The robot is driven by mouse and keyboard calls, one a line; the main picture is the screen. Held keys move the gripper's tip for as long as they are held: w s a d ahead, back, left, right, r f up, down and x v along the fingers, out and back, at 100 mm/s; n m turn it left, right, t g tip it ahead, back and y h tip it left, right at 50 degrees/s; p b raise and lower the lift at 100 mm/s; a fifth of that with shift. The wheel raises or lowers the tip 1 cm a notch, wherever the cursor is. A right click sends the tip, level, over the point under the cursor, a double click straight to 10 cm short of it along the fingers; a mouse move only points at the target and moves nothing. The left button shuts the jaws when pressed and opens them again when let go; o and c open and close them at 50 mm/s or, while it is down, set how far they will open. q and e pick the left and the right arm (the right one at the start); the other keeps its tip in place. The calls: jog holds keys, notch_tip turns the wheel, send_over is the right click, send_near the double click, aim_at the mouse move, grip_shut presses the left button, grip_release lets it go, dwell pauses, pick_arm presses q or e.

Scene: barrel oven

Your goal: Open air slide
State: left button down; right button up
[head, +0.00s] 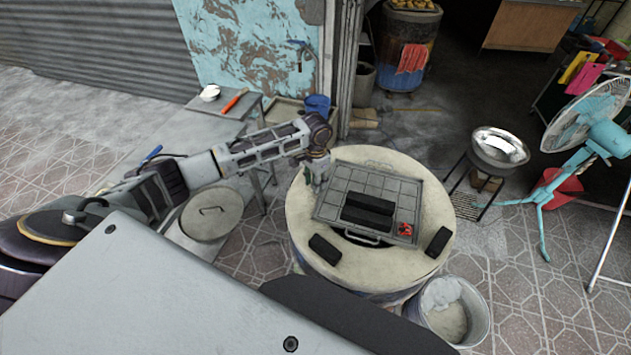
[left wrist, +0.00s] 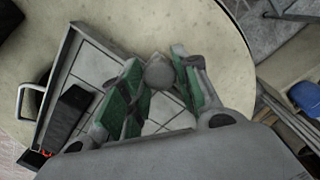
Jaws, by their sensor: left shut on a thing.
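A grey metal tray with a grid floor (head: 345,180) lies on the round, pale top of the barrel (head: 300,215). It has a wire handle (head: 362,238) on its near side. The tray also shows in the left wrist view (left wrist: 92,62). My left gripper (head: 317,172) is at the tray's left edge, low over the barrel top. In the left wrist view its green-padded fingers (left wrist: 163,82) are closed around a round grey knob (left wrist: 159,72). What the knob is fixed to is hidden by the fingers. I cannot make out which part is the air slide. My right gripper is not in view.
Black blocks lie in the tray (head: 368,208) and on the barrel top (head: 325,249), with another at the right (head: 438,241). A small red item (head: 405,229) is in the tray's corner. A bucket (head: 458,308), metal bowl (head: 499,148) and fan (head: 590,135) stand around the barrel.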

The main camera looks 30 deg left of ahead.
pick_arm(q)
jog(key=shift+w+a+r+p, duration=0.1)
jog(key=shift+w+a+p, duration=0.15)
jog(key=shift+w, duration=1.05)
jog(key=shift+w+a+p, duration=0.1)
jog(key=shift+w+p, duration=0.2)
jog(key=shift+w, duration=0.95)
jog(key=c, duration=1)
grip_release()
notch_tip(320, 180, up, 12)
